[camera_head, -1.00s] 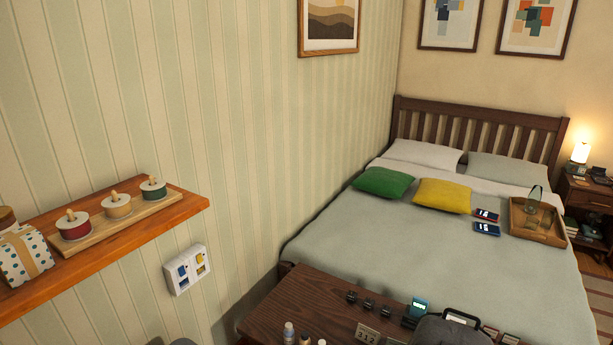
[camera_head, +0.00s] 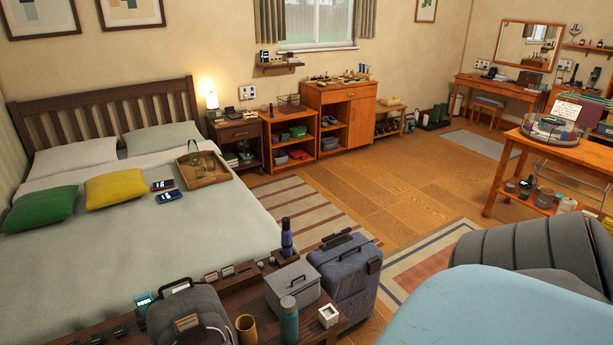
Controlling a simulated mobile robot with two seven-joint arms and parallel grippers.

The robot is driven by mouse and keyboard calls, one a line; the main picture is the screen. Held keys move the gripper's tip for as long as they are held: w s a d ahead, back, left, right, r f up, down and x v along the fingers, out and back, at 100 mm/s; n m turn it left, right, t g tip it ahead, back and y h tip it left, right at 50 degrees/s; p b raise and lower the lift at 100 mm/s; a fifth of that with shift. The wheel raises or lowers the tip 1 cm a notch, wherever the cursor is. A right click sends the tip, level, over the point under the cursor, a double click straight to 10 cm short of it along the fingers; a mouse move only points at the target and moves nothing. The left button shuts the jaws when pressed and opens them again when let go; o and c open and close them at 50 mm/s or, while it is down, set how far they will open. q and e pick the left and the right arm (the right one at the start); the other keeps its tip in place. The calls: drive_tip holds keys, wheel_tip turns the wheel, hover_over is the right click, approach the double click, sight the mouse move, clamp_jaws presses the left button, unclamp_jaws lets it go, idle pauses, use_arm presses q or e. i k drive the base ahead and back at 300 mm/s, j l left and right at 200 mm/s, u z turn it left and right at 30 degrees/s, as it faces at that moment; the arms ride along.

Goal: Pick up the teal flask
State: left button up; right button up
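A taller dark blue bottle (camera_head: 286,238) stands farther back. Neither of my grippers shows in the head view.
A grey backpack (camera_head: 188,315) and a blue-grey suitcase (camera_head: 345,276) flank the bench items. A bed (camera_head: 120,250) fills the left. A light blue rounded surface (camera_head: 490,308) and a grey ribbed one (camera_head: 535,250) fill the lower right. Wooden floor (camera_head: 400,185) is open in the middle.

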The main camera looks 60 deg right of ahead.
sight(289, 312)
drive_tip(key=z, duration=1.6)
